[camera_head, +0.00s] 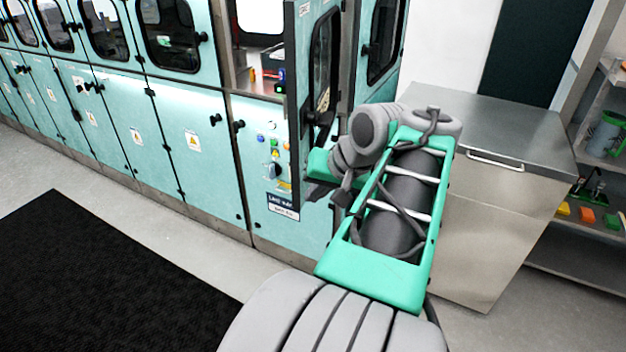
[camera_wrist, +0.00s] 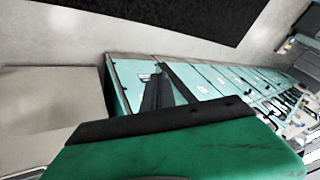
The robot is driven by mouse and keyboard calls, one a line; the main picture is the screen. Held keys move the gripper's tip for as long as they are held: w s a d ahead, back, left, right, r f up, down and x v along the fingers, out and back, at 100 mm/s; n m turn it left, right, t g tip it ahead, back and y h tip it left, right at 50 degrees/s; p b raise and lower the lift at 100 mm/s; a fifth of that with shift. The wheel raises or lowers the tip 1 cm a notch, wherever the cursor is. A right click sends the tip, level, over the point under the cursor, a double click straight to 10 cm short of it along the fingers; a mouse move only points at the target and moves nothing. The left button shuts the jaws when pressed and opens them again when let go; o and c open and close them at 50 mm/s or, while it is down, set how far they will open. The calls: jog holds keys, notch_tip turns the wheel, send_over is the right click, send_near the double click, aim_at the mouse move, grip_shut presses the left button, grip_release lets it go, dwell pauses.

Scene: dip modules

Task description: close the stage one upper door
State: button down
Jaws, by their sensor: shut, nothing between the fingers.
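The stage one upper door (camera_head: 298,60) is teal with a dark window and stands swung open, seen nearly edge-on in the head view. A black handle (camera_head: 320,117) is on its face towards my arm. The opening (camera_head: 262,68) to its left shows a lit interior with small red, yellow and blue parts. My gripper (camera_head: 316,192) is shut and empty, below and close to the door's lower end, partly hidden by my arm. Whether it touches the door cannot be told. The dark fingers also show in the wrist view (camera_wrist: 158,92), with teal cabinets beyond.
The row of teal cabinets (camera_head: 140,110) runs to the left, its upper doors shut. A lower panel (camera_head: 272,165) with buttons is under the opening. A steel cabinet (camera_head: 490,190) and shelves stand at the right. A black mat (camera_head: 100,270) lies on open floor.

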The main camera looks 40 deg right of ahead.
jog(key=s+d+r+m, duration=0.2)
jog(key=s+d+r, duration=0.2)
jog(key=s+d, duration=0.1)
jog(key=w+a+f, duration=0.1)
jog(key=w+f, duration=0.7)
jog(key=w, duration=0.1)
jog(key=shift+a+f+t+h+p, duration=0.15)
jog(key=shift+a+t+h+p, duration=0.15)
jog(key=shift+h+p, duration=0.15)
